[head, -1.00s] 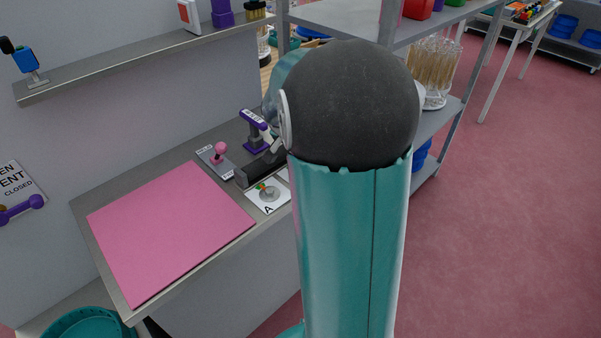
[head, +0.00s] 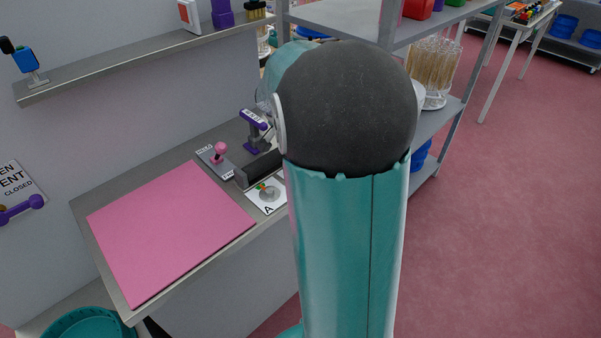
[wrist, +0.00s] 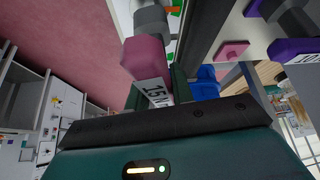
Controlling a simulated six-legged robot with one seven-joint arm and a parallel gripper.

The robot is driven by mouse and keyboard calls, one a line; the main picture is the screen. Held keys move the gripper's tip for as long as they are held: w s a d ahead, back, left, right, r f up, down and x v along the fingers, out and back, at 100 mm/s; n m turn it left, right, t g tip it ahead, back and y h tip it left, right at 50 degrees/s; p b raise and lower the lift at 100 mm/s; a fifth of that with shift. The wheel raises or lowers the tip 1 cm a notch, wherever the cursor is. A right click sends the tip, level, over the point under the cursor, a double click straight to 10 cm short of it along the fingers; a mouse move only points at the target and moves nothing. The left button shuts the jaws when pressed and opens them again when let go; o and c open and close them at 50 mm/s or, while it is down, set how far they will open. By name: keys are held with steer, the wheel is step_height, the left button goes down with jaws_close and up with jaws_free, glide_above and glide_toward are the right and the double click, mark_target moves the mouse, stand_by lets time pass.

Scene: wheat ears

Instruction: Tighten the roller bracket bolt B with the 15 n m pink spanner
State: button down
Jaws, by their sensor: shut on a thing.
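My gripper (wrist: 165,90) is shut on the pink spanner (wrist: 144,57), whose white label reads "15 N" in the wrist view. A grey head on the spanner lies close to a white card with green and red marks (wrist: 176,8); I cannot tell whether they touch. In the head view, my arm hides the gripper and the spanner. A card marked A (head: 268,195) with a grey bolt (head: 268,189) lies beside a dark bar (head: 260,168) on the bench. No letter B is readable, so bolt B cannot be made out.
A purple tool (head: 255,120) stands behind the bar; it also shows in the wrist view (wrist: 292,50). A grey plate with a pink knob (head: 220,150) lies left of it. A flat pink mat (head: 170,230) covers the bench's front left. A shelf (head: 140,58) runs above.

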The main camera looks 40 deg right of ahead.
steer(key=shift+r, duration=0.55)
steer(key=shift+r, duration=1.95)
steer(key=shift+s, duration=0.1)
